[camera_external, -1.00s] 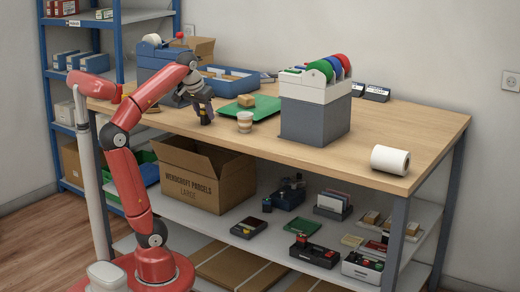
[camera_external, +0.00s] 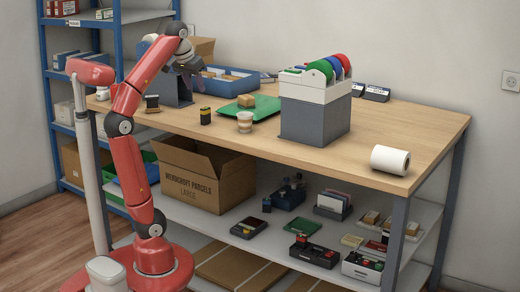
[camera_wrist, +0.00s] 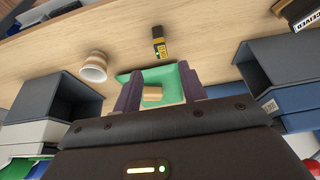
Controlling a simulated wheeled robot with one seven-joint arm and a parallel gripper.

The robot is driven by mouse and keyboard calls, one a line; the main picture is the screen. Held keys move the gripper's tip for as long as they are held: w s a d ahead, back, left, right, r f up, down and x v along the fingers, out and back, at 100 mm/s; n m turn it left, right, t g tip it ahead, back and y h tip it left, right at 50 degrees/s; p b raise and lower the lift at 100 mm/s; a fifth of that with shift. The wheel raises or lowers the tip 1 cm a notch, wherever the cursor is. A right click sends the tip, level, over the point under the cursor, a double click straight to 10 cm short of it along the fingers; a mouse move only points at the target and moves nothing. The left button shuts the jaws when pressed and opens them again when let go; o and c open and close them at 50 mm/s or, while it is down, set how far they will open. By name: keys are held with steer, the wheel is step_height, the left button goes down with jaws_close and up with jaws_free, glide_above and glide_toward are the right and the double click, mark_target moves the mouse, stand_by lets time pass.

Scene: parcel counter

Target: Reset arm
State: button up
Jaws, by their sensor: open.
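My gripper (camera_external: 188,72) is raised above the back left of the wooden counter (camera_external: 400,135). In the wrist view its two dark fingers (camera_wrist: 160,88) are spread apart with nothing held between them. A small black and yellow item (camera_external: 205,116) stands upright on the counter, below and apart from my gripper. It also shows in the wrist view (camera_wrist: 159,42), beyond the fingertips. My red arm is bent upward at the counter's left end.
A paper cup (camera_external: 245,123) stands near a green tray (camera_external: 265,112) bearing a small brown parcel (camera_external: 246,100). A blue bin (camera_external: 235,84) is behind.

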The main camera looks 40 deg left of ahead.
stand_by(0.3)
steer(key=s+a+f+n+g+b, duration=0.25)
steer(key=s+f+b, duration=0.2)
steer(key=f, duration=0.85)
steer(key=s+a+f+n+g+b, duration=0.25)
steer(key=s+f, duration=0.25)
steer(key=f, duration=0.7)
step_height(320, 180, down, 8)
steer(key=f+m+t+p, duration=0.1)
steer(key=t+p, duration=0.1)
steer(key=w+d+m+t+p, duration=0.4)
steer(key=w+p, duration=0.1)
steer(key=w, duration=0.1)
steer(key=shift+w+f, duration=0.15)
